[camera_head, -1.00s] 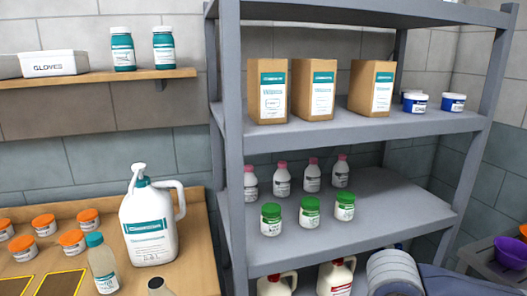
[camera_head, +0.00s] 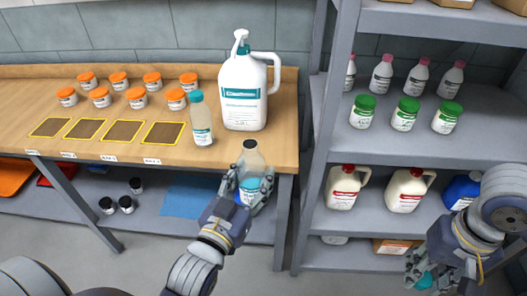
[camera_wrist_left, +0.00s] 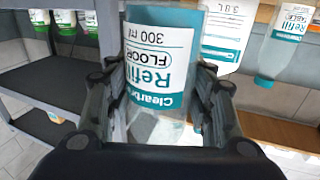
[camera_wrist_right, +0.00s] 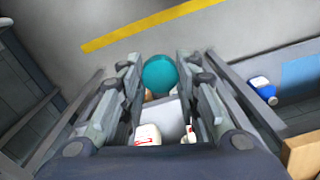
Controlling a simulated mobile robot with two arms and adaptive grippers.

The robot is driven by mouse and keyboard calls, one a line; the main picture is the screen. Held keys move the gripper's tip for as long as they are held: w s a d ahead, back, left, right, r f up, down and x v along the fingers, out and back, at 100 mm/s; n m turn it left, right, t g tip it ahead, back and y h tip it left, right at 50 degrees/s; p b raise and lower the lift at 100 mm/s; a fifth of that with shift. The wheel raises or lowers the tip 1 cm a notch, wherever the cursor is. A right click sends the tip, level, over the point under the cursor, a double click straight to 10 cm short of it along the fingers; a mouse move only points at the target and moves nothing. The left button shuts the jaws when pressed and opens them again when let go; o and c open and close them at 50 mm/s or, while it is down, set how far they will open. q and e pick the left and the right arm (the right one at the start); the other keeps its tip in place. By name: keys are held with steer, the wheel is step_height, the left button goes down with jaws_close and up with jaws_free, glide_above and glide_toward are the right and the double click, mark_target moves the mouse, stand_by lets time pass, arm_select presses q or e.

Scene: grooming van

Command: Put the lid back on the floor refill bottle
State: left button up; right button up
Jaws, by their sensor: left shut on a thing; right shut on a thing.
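The floor refill bottle (camera_head: 251,160) is clear, with a dark open mouth and no lid on it. My left gripper (camera_head: 249,192) is shut around its body and holds it upright in front of the bench's right end. In the left wrist view the bottle's label (camera_wrist_left: 158,62) reads "Refill FLOOR 300 ml", upside down in the picture. My right gripper (camera_head: 421,279) is low at the right, in front of the shelf rack. It is shut on a teal lid (camera_wrist_right: 160,74), which also shows in the head view (camera_head: 425,281), well apart from the bottle.
A capped refill bottle (camera_head: 201,122) and a large pump jug (camera_head: 245,95) stand on the wooden bench (camera_head: 60,92), with several orange-lidded jars behind yellow-edged mats. The shelf rack (camera_head: 312,190) holds bottles, jars and jugs. A yellow line (camera_wrist_right: 140,30) marks the floor below my right gripper.

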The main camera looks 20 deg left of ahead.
arm_select(q)
steer(key=s+d+f+m+g+h, duration=0.2)
steer(key=d+m+g+h, duration=0.2)
steer(key=d+m+h, duration=0.3)
steer(key=d+h, duration=0.4)
steer(key=d, duration=0.2)
steer(key=shift+d+m, duration=0.15)
steer(key=shift+m, duration=0.15)
arm_select(e)
steer(key=w+a+r, duration=0.7)
steer(key=a+r, duration=0.2)
steer(key=a, duration=0.2)
steer(key=s+a+r+n, duration=0.1)
steer(key=a+r, duration=1)
steer(key=a, duration=0.2)
steer(key=shift+r+n, duration=0.2)
steer(key=shift+n, duration=0.2)
steer(key=shift+f, duration=0.1)
steer(key=shift+f, duration=1.9)
steer(key=shift+s+f, duration=0.1)
steer(key=shift+f, duration=0.8)
